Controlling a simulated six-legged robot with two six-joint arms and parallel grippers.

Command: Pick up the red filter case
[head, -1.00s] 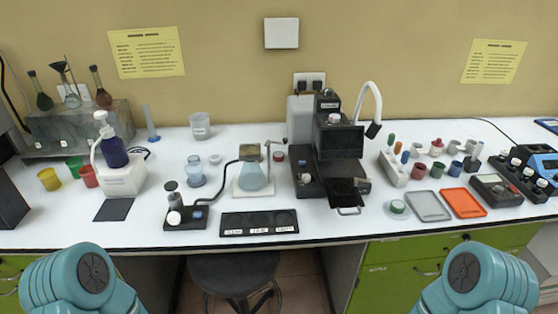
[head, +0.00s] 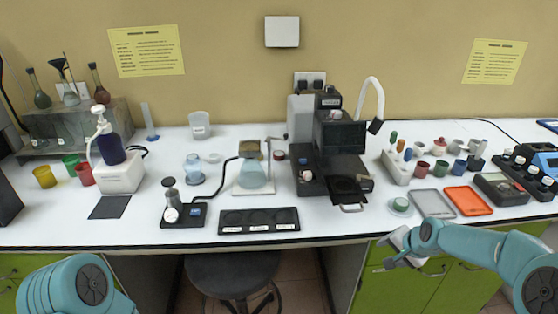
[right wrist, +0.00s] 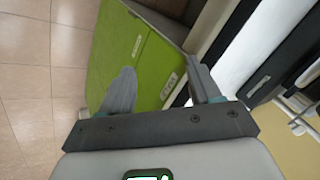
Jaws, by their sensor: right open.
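Small dark-red cups stand on the bench at the right, one in front (head: 421,168) and another beside it (head: 439,168). A small reddish round piece (head: 279,155) lies by the black instrument. I cannot tell for sure which of these is the red filter case. My right gripper (head: 388,254) is open and empty in front of the bench edge, below the trays and well short of the cups. In the right wrist view, its two fingers (right wrist: 163,88) are apart before a green cabinet door (right wrist: 133,58). My left gripper is out of view.
A grey tray (head: 433,192), an orange tray (head: 454,190) and a white dish (head: 400,211) lie near the front edge. A tube rack (head: 396,168) stands left of the cups, a blue cup (head: 458,168) right of them. The black instrument (head: 340,160) stands tall farther left.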

